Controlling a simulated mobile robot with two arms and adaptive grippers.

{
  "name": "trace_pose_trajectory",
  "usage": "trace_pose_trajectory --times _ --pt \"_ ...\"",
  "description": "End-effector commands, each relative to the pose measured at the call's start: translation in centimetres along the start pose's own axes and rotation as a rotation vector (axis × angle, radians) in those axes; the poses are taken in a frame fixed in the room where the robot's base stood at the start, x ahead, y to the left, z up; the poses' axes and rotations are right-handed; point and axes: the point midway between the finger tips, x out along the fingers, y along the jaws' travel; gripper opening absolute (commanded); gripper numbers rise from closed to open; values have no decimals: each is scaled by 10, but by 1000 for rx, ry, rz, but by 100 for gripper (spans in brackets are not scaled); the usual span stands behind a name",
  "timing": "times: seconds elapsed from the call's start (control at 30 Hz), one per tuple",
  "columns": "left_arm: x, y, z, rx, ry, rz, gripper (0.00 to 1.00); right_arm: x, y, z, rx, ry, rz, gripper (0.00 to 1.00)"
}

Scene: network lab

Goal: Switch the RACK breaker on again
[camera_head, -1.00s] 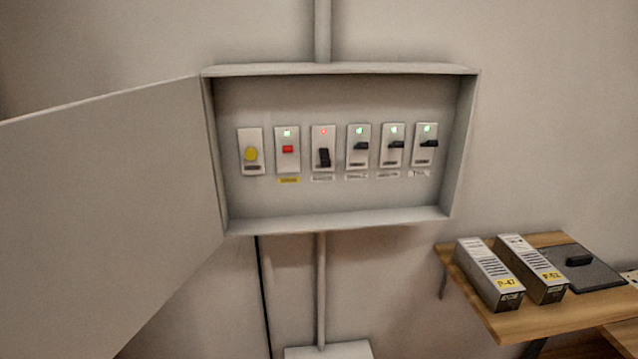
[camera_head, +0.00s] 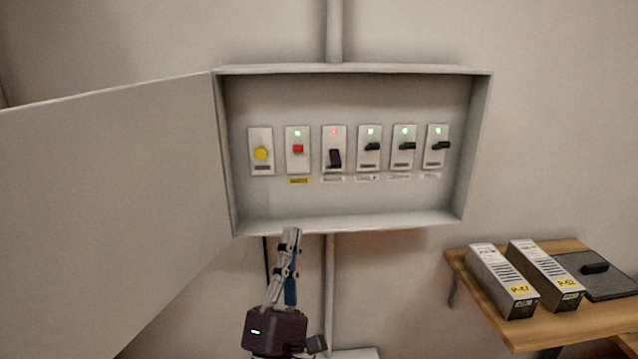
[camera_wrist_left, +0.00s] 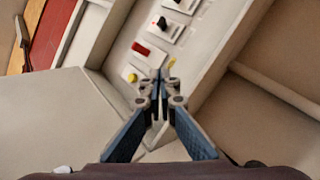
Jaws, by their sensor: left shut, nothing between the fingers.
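The breaker box (camera_head: 350,222) is open on the wall, with a row of several modules inside. The third module from the left has a red light and its black lever (camera_head: 335,158) points down; I take it for the RACK breaker, but its label is too small to read. The three breakers to its right, such as this one (camera_head: 372,146), have green lights and levers lying sideways. My left gripper (camera_head: 290,234) is shut and empty, in front of the box's lower edge. In the left wrist view its fingertips (camera_wrist_left: 158,78) meet near the yellow button (camera_wrist_left: 132,77). My right gripper is not in view.
The box door (camera_head: 110,190) stands wide open to the left. A yellow button (camera_head: 261,153) and a red switch (camera_head: 298,149) sit left of the lever. A wooden shelf (camera_head: 520,333) at lower right holds two grey units and a dark pad.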

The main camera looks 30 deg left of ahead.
Motion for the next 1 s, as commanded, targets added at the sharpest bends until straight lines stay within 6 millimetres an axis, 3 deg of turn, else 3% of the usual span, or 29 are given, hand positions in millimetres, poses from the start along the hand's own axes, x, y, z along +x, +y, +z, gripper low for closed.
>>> trace_pose_trajectory --times 0.37,0.47,0.87,1.0 --pt "7 0 1 3 -1 -1 0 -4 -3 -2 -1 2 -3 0" --pt "20 2 1 4 -1 1 0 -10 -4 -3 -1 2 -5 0" --pt "104 2 2 4 -1 0 0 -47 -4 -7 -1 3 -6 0" --pt "108 0 22 1 0 -4 0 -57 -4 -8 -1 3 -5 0"
